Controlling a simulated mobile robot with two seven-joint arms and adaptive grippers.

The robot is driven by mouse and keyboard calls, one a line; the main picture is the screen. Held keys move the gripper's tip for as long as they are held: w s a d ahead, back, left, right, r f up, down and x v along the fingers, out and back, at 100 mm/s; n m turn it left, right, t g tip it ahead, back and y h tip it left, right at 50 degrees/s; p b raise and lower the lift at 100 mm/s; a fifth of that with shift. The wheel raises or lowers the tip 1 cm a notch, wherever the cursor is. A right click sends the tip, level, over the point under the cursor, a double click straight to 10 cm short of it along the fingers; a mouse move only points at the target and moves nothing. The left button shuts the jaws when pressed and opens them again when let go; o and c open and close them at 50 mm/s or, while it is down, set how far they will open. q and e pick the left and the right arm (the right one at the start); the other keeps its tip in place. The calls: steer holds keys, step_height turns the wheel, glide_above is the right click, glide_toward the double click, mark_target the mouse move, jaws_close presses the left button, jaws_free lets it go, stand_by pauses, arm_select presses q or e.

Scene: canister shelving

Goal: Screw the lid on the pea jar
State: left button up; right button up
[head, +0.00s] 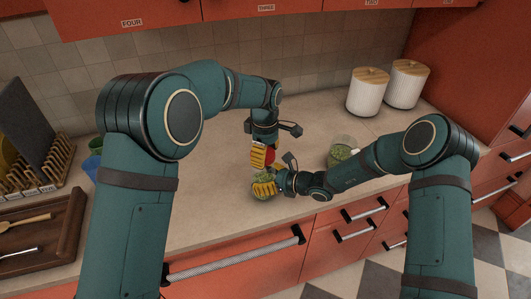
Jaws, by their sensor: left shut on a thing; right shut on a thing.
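My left gripper (259,157) has yellow fingers shut on a small red thing (271,155), which looks like the lid. Much of it is hidden by the fingers. My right gripper (264,188) is below it, near the counter's front edge, and is shut on a clear jar with green contents (259,200), which looks like the pea jar. Its fingers cover part of the jar. The red thing is above the jar in the picture; I cannot tell whether they touch.
Another clear container with green contents (342,151) stands right of the grippers. Two white canisters with wooden lids (366,95) (405,84) stand at the back right. A wooden dish rack (40,172), cups (93,163) and a cutlery tray (62,240) are at left.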

arm_select(q)
steer(key=shift+f, duration=0.15)
steer(key=shift+f, duration=0.75)
steer(key=shift+f, duration=0.6)
arm_select(e)
jaws_close()
arm_select(q)
steer(key=m, duration=0.6)
steer(key=shift+s+a+m, duration=0.15)
steer(key=shift+s+m, duration=0.05)
steer(key=shift+m, duration=0.1)
steer(key=o, duration=0.7)
steer(key=shift+o, duration=0.2)
